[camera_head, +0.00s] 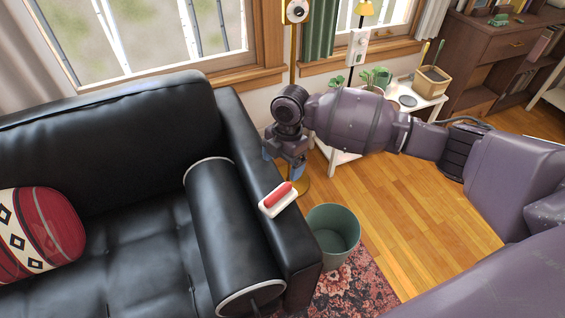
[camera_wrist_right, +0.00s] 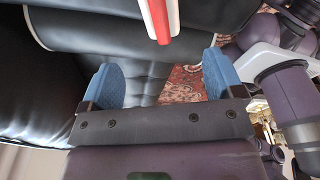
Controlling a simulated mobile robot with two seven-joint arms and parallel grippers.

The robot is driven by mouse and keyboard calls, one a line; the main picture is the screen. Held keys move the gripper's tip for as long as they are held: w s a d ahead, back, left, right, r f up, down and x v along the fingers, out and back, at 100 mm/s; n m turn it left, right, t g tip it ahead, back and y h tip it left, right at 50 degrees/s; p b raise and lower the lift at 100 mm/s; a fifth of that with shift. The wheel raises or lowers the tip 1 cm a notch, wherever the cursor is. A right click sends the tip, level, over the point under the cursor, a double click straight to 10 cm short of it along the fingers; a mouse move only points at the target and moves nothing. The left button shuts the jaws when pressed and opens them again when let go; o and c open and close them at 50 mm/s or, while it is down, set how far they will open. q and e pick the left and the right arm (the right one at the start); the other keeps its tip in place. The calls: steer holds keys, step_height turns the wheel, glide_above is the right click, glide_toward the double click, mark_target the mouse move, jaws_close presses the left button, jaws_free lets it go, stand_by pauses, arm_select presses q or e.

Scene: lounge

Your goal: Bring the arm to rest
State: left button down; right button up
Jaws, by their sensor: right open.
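My right arm (camera_head: 352,120) reaches in from the right side of the head view, above the floor. My right gripper (camera_head: 282,170) hangs at its end beside the armrest of the black sofa. In the right wrist view the two blue fingers of the gripper (camera_wrist_right: 160,80) stand wide apart with nothing between them. A small white item with a red top (camera_head: 277,198) lies on the armrest, just below the gripper in the head view and apart from it. It also shows at the top edge of the wrist view (camera_wrist_right: 160,18). My left gripper is not in view.
The black sofa (camera_head: 130,125) fills the left, with a bolster (camera_head: 232,240) and a red patterned cushion (camera_head: 42,232). A green bin (camera_head: 333,232) stands beside the armrest on a patterned rug (camera_head: 358,285). A white side table (camera_head: 430,108) with plants stands behind my arm. Wooden floor (camera_head: 420,200) is clear.

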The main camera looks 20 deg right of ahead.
stand_by(0.3)
steer(key=w+a+r+m+t+y, duration=0.4)
steer(key=w+a+r+m+t, duration=0.3)
steer(key=t, duration=0.2)
steer(key=s+d+f+m+t+h+p, duration=0.1)
steer(key=s+d+f+m, duration=0.4)
steer(key=s, duration=0.6)
steer(key=s+d+f+m+t+h+p, duration=0.1)
steer(key=s+d+f+m, duration=0.3)
steer(key=s, duration=0.8)
steer(key=s+d+f+m+h+p, duration=0.1)
steer(key=s+d+f+m+h, duration=0.2)
steer(key=s, duration=0.8)
steer(key=d+f+m, duration=0.2)
steer(key=d+f, duration=0.1)
steer(key=f, duration=0.1)
steer(key=shift+s+d+m+t+h, duration=0.3)
steer(key=shift+s+d+t, duration=0.05)
steer(key=shift+s+t, duration=0.05)
